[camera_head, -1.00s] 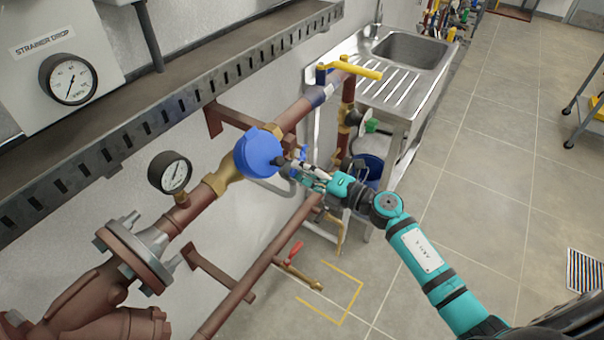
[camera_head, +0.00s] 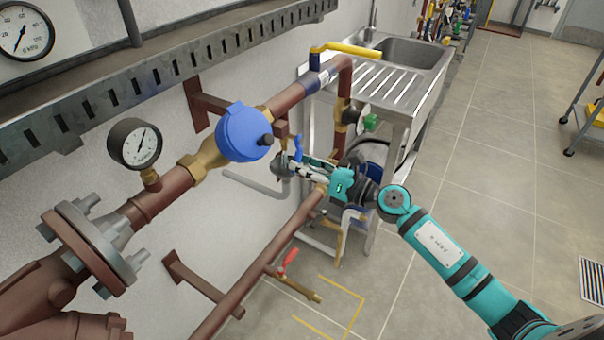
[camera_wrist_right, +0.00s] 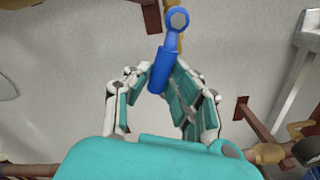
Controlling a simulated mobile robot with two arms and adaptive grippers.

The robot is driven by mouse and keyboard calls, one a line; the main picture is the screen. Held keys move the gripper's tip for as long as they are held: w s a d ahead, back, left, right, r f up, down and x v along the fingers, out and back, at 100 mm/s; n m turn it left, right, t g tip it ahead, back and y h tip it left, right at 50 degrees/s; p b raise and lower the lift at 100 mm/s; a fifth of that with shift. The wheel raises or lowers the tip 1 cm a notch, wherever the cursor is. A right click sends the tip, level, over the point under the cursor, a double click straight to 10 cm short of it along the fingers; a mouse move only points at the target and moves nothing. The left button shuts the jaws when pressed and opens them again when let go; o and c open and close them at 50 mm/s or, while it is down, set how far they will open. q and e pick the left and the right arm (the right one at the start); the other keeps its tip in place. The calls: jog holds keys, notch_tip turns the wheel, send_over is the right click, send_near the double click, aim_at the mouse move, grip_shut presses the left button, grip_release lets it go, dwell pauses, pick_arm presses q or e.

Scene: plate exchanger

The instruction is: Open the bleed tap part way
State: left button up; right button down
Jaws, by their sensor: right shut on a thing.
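The small blue lever (camera_head: 298,146) of the bleed tap stands below the main pipe, just right of the large blue cap (camera_head: 245,132). My right gripper (camera_head: 300,164) comes from the lower right and is shut on this lever. In the right wrist view the blue lever (camera_wrist_right: 160,68) lies between my finger pads (camera_wrist_right: 162,88), with its round end and hex nut showing beyond them. The fingers partly cover the lever's near end. The tap body is mostly hidden. My left gripper is not in view.
A round gauge (camera_head: 135,144) and a bolted flange (camera_head: 90,245) are at the left. A yellow lever (camera_head: 350,48) is above, and a red-handled valve (camera_head: 288,262) is on the lower pipe. A steel sink (camera_head: 410,60) stands behind.

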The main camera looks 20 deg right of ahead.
jog(key=shift+w+d+f+n+b, duration=0.1)
jog(key=shift+d+f+n+b, duration=0.15)
jog(key=shift+n+b, duration=0.25)
jog(key=c, duration=1.2)
grip_release()
jog(key=shift+r, duration=0.1)
jog(key=v, duration=1.2)
